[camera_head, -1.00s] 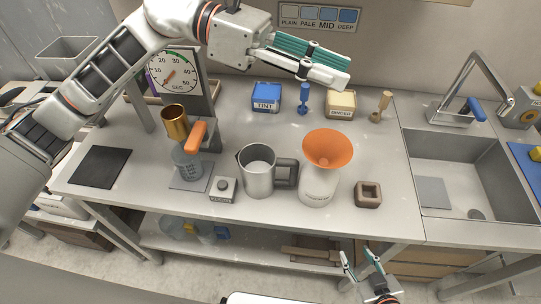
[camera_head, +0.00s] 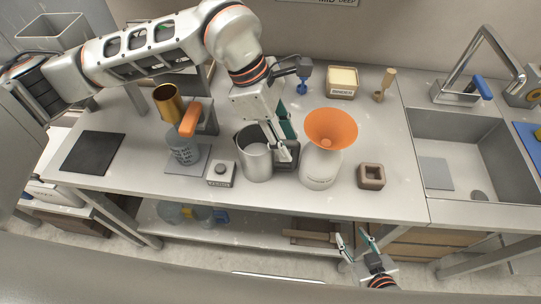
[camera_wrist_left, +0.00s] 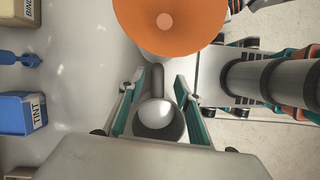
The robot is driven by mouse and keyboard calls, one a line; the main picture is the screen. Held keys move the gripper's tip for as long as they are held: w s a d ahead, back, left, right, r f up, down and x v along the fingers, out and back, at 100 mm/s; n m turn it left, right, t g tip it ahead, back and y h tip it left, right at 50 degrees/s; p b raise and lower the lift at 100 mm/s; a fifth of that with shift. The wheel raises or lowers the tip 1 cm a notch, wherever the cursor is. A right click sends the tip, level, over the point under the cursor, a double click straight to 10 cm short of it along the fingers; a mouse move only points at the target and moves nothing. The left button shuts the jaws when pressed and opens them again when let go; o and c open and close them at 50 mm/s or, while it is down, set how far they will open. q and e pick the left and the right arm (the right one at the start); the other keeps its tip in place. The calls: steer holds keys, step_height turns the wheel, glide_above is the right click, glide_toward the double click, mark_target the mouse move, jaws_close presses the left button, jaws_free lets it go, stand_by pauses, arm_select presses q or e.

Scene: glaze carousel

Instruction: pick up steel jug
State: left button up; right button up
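The steel jug (camera_head: 256,162) stands upright on the bench, with its handle on the right. It also shows from above in the left wrist view (camera_wrist_left: 157,118), its handle pointing up the picture between my fingers. My left gripper (camera_head: 286,148) is open and points down over the jug's handle side; it partly hides the handle. In the left wrist view its two fingers (camera_wrist_left: 160,102) are apart on either side of the jug's handle and rim. I cannot tell how far down they reach. My right gripper (camera_head: 359,243) is open and empty, low in front of the bench.
A white bottle with an orange funnel (camera_head: 331,130) stands close to the jug's right. A square brown block (camera_head: 371,177) is further right. A small grey timer-like box (camera_head: 221,174) and a clear beaker (camera_head: 184,150) stand to the left. The sink (camera_head: 455,150) is at right.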

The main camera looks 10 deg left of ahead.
mark_target(294, 152)
arm_select(q)
steer(key=x, duration=0.5)
steer(key=shift+w+d, duration=0.15)
steer(key=shift+w, duration=0.2)
steer(key=shift+r, duration=0.1)
jaws_close()
